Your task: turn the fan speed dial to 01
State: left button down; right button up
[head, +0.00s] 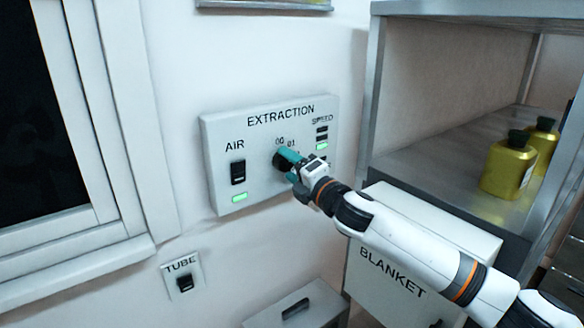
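The fan speed dial (281,161) is a dark round knob on the white EXTRACTION panel (222,143) on the wall. The marks 00 and 01 show just above it; other marks and the dial's pointer are hidden or too small to read. My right gripper (291,167) reaches in from the lower right, with its teal fingers at the dial and covering part of it. One finger is at the dial's upper side and the other is lower. I cannot tell whether they grip it. My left gripper is not in view.
A TUBE switch (185,283) is below. A metal shelf (440,150) with yellow bottles (508,168) and a BLANKET box (400,284) stand at right.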

jog(key=b+v, duration=0.4)
jog(key=v, duration=0.8)
jog(key=shift+b, duration=0.3)
